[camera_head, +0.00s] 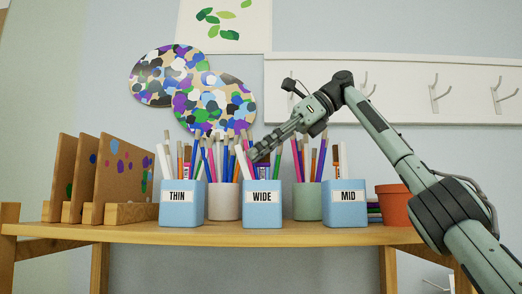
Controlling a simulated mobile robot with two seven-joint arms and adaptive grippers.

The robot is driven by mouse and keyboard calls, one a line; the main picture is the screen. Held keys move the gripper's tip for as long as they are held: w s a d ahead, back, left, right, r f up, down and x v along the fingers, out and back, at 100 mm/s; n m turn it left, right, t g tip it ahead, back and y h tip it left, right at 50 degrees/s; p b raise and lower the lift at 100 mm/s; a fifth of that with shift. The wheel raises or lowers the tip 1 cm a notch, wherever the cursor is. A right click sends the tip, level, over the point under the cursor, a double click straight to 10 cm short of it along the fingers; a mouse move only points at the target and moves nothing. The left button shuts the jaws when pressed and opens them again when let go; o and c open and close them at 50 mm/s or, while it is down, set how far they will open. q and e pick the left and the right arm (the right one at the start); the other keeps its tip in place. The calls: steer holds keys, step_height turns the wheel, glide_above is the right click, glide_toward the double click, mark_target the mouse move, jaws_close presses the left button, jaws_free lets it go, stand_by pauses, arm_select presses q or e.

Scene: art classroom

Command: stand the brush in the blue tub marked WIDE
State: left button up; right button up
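The blue tub marked WIDE (262,214) stands upright near the middle of the wooden shelf, its label facing me. A pale, thick-handled brush or stick (243,161) rises above the tub's left side, leaning left. My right gripper (257,154) reaches in from the upper right, its fingers slanting down to the left just above the WIDE tub. The fingers look close together, but overlapping handles behind make it unclear whether they hold a brush. My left gripper is not in view.
Blue tubs marked THIN (181,214) and MID (347,213) stand left and right of it. A white cup (223,205) and a green cup (308,205) of pencils stand behind the gaps. Wooden boards (122,175) stand left; a terracotta pot (393,207) stands right.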

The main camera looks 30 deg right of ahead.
steer(key=s+d, duration=0.6)
steer(key=d, duration=0.5)
steer(key=shift+s+r, duration=0.35)
steer(key=shift+r, duration=0.05)
steer(key=shift+f, duration=0.1)
stand_by(1.0)
